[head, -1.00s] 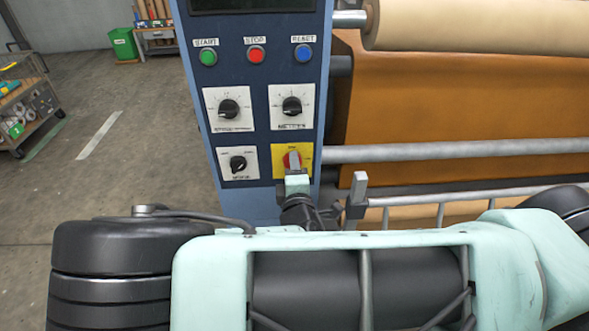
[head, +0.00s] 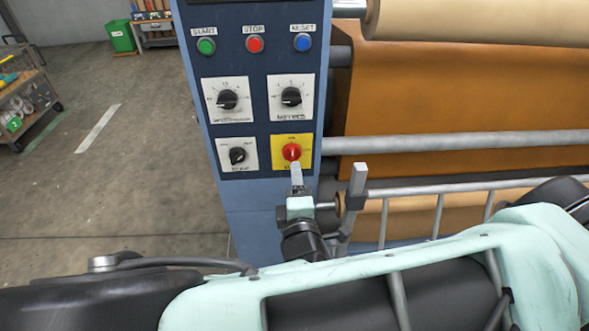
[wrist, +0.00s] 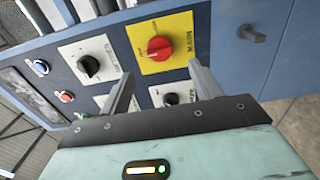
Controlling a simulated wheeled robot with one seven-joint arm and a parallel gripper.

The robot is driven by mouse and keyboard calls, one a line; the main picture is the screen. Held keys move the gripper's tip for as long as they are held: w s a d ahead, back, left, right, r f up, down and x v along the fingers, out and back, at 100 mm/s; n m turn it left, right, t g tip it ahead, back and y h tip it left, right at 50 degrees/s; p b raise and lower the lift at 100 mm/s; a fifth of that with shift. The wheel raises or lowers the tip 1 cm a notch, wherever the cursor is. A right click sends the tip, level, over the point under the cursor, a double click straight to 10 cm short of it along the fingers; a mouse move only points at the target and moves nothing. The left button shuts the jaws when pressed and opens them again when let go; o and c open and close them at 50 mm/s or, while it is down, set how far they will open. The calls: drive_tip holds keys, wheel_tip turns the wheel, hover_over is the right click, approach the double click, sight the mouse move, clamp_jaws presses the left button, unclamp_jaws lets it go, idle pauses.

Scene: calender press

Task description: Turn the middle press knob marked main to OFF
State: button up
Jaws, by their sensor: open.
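The main knob (head: 291,152) is red and sits on a yellow plate (head: 306,162) at the lower right of the control panel. In the wrist view the red knob (wrist: 159,47) is in full sight, and the plate (wrist: 181,28) reads MAIN. A pale pointer line shows on the knob; its exact setting is too small to read. My gripper (head: 327,175) is open and empty, below and to the right of the knob in the head view. In the wrist view its two fingers (wrist: 160,75) are spread wide, and the knob appears between and beyond them, apparently untouched.
Black knobs on white plates sit to the left (head: 237,155), upper left (head: 227,99) and above (head: 291,97). Green, red and blue buttons (head: 255,44) line the panel top. Metal rails (head: 450,142) and rollers lie to the right. Open floor (head: 130,190) lies left.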

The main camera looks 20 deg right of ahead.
drive_tip(key=v, duration=0.4)
idle(0.4)
